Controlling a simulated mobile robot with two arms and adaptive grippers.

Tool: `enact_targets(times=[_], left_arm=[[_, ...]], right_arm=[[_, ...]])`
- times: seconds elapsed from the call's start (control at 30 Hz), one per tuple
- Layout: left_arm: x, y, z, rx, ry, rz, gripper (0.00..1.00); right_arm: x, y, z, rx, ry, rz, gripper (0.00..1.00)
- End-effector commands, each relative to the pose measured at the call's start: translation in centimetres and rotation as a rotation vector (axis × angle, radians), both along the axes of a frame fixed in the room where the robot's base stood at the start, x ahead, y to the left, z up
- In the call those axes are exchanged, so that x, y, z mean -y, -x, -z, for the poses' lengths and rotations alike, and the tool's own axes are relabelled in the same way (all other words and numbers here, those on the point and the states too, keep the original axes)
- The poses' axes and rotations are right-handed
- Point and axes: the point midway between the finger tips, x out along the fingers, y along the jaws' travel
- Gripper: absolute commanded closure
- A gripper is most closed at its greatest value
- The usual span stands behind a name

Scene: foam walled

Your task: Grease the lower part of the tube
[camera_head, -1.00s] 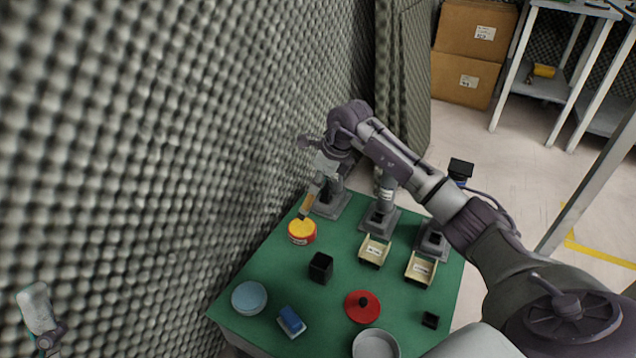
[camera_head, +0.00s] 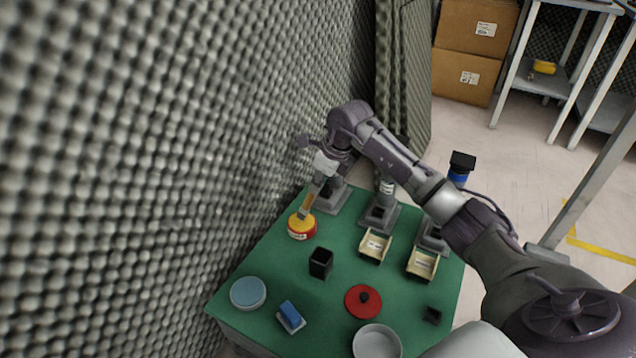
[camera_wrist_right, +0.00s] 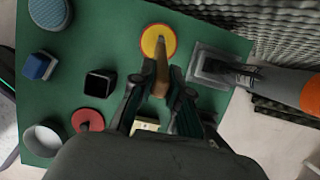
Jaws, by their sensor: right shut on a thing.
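My right gripper (camera_head: 322,172) is shut on a brush (camera_head: 308,203) with a wooden handle. The brush (camera_wrist_right: 161,68) points down into the yellow top of a red-and-yellow tin (camera_head: 302,228); its tip looks to be at the yellow surface, contact cannot be told. Tubes stand upright in grey square-footed stands along the table's far edge. One grey tube with an orange end (camera_wrist_right: 313,95) shows in the wrist view, right of the gripper; in the head view my arm mostly hides it. A middle tube (camera_head: 387,187) and a blue-banded, black-topped tube (camera_head: 460,172) stand further right. My left gripper is out of view.
The green table (camera_head: 265,262) holds a black open box (camera_head: 321,263), two cream bins (camera_head: 374,246), a blue sponge (camera_head: 291,314), a round blue-grey pad (camera_head: 248,293), a red lid (camera_head: 363,301) and a grey bowl (camera_head: 376,343). A foam wall borders the left.

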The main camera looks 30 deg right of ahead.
Motion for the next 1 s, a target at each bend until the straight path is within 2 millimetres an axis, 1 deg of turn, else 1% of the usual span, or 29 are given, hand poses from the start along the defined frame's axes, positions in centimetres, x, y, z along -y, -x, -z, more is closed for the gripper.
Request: enact_targets(times=[0.47,1.0], left_arm=[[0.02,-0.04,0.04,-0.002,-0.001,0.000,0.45],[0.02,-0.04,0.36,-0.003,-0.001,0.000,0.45]], right_arm=[[-0.02,-0.01,0.00,0.001,-0.001,0.000,1.00],[-0.01,-0.01,0.62,0.001,-0.001,0.000,1.00]])
